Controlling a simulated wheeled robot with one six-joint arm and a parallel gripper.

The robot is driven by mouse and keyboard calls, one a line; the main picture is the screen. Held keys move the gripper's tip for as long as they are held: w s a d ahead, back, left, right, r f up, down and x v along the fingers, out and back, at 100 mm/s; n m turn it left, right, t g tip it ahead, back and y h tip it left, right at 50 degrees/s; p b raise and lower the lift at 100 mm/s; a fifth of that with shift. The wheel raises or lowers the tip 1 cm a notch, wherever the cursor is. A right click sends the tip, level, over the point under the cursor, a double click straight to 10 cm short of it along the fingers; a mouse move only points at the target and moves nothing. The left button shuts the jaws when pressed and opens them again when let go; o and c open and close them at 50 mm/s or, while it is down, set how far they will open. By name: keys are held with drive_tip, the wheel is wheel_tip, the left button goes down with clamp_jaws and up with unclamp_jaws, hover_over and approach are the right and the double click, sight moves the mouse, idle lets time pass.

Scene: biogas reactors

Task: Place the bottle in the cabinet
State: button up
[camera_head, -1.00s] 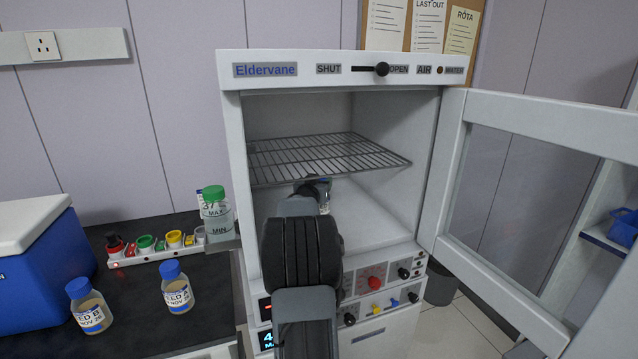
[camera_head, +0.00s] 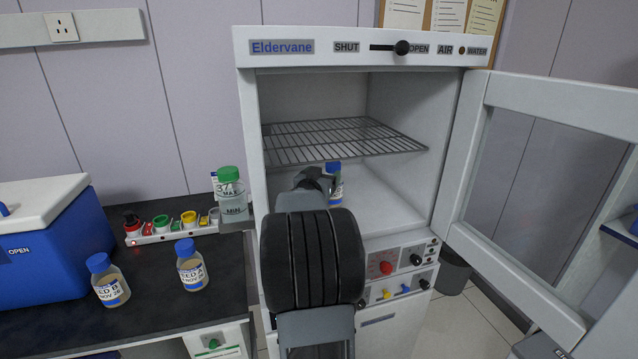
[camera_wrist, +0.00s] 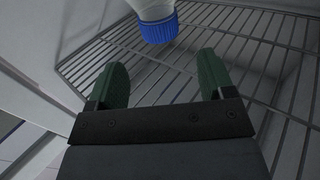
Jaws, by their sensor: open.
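The open cabinet (camera_head: 252,130), marked Eldervane, stands in the middle of the head view. A bottle with a blue cap (camera_head: 336,186) is inside it, below the wire shelf (camera_head: 345,141), partly hidden by my gripper. My gripper (camera_head: 322,181) is in the cabinet opening, beside the bottle in the picture. In the wrist view my gripper (camera_wrist: 165,85) has its two green fingers apart with nothing between them. The bottle's blue cap (camera_wrist: 159,28) shows just beyond the fingertips, apart from them. The bottle's base is hidden, so I cannot tell what it rests on.
The cabinet door (camera_head: 530,215) is swung open to the right. On the dark bench (camera_head: 165,325) at left stand two blue-capped bottles, Seed B (camera_head: 109,280) and Seed A (camera_head: 190,265), a blue cool box (camera_head: 45,255) and a row of coloured caps (camera_head: 170,225). A green-capped bottle (camera_head: 231,195) is beside the cabinet.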

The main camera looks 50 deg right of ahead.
drive_tip(key=shift+v, duration=1.8)
